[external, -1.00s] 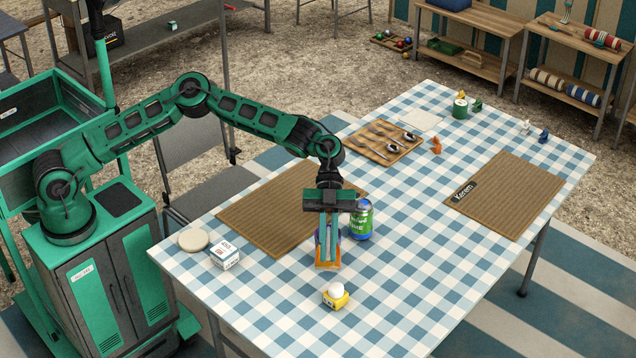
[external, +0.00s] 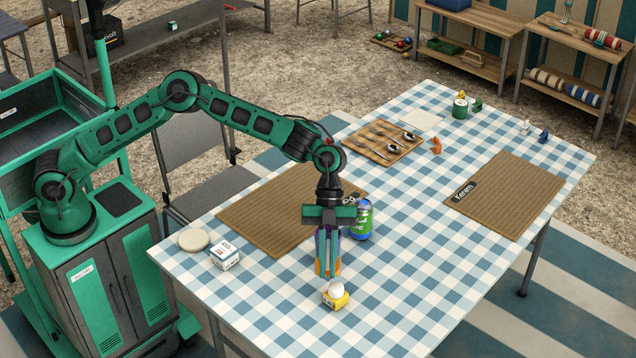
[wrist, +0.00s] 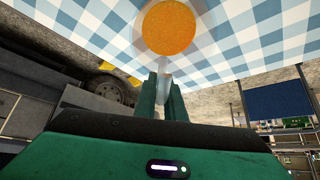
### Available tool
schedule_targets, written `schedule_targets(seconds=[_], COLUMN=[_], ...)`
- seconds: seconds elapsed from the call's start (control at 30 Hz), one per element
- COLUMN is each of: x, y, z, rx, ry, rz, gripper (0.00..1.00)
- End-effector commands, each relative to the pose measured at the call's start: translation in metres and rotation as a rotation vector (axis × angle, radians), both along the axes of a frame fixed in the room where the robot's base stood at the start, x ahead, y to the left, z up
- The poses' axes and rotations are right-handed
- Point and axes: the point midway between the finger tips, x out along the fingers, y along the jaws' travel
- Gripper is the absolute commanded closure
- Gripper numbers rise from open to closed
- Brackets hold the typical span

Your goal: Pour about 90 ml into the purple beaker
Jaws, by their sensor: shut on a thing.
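My gripper (external: 328,268) points down over the near part of the table. In the wrist view its fingers (wrist: 163,98) are shut on a pale grey handle-like part (wrist: 165,74) of a round vessel. The vessel's grainy orange contents (wrist: 168,27) show as a disc inside a pale rim. In the external view, orange edges of the vessel (external: 318,268) show beside the fingers. A purple patch (external: 319,243) shows by the fingers, mostly hidden; I cannot tell whether it is the purple beaker. No pouring stream shows.
A green-and-blue can (external: 361,220) stands close right of my gripper. A white egg in a yellow holder (external: 336,296) is just in front. A brown mat (external: 265,215), white box (external: 225,256) and round coaster (external: 193,240) lie left. The table's right front is clear.

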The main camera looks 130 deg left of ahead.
Motion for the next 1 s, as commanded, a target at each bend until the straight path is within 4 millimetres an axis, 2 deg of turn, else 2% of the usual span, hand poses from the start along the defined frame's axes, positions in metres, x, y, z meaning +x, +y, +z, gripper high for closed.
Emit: schedule_targets(seconds=[0.3, 0.63, 1.0], x=[0.012, 0.020, 0.028], y=[-0.013, -0.023, -0.031], z=[0.012, -0.008, -0.013], rx=[0.105, 0.204, 0.320], ry=[0.085, 0.174, 0.271], rz=[-0.004, -0.007, -0.010], gripper=[1.00, 1.00, 1.00])
